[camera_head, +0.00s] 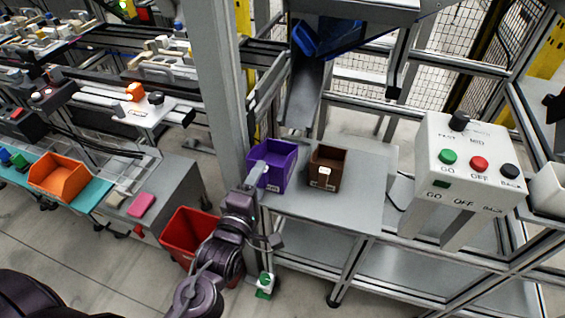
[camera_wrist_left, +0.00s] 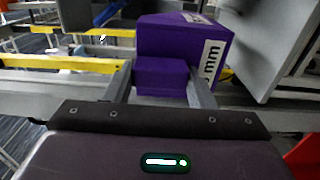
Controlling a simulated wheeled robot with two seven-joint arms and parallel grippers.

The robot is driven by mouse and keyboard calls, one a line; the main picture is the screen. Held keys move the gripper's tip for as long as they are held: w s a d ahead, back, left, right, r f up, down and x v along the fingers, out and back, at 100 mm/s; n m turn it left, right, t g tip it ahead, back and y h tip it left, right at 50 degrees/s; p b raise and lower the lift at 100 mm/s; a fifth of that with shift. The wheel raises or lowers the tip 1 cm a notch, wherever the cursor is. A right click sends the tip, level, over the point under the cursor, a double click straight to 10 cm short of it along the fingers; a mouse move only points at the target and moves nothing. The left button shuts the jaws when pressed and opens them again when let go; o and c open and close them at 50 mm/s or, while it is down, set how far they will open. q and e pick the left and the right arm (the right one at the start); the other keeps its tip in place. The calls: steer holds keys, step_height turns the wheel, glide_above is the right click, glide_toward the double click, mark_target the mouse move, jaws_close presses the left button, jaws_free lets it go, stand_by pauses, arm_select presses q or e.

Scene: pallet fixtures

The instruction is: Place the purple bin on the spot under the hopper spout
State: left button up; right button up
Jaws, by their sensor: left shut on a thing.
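The purple bin (camera_head: 281,174) is at the left end of the grey table (camera_head: 352,203), left of a brown bin (camera_head: 325,169). I cannot tell if it rests on the table or hangs just above it. My left gripper (camera_head: 258,174) is shut on its near left side. In the left wrist view the two fingers (camera_wrist_left: 160,88) pinch a purple part of the bin (camera_wrist_left: 180,42), whose white label faces right. The metal hopper spout (camera_head: 303,95) slopes down behind the bins. I see no marked spot under it. My right gripper is not in view.
A white control box (camera_head: 466,160) with green, red and black buttons stands at the right. A grey post (camera_head: 216,75) rises just left of the bin. A red crate (camera_head: 186,232) is on the floor below left. The table's front right is clear.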

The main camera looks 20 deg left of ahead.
mark_target(278, 159)
arm_select(q)
steer(key=w+f, duration=0.1)
steer(key=w, duration=0.2)
steer(key=w+f, duration=0.2)
steer(key=w, duration=0.1)
steer(key=w+f, duration=0.2)
steer(key=w, duration=0.2)
steer(key=shift+d, duration=0.15)
steer(key=shift+w+f, duration=0.15)
steer(key=shift+w, duration=0.05)
steer(key=shift+w+f, duration=0.15)
steer(key=shift+w, duration=0.2)
steer(key=shift+w+f, duration=0.75)
steer(key=shift+w, duration=0.25)
steer(key=shift+w+f+b, duration=0.25)
steer(key=shift+b, duration=0.05)
steer(key=shift+f, duration=0.2)
steer(key=o, duration=1.2)
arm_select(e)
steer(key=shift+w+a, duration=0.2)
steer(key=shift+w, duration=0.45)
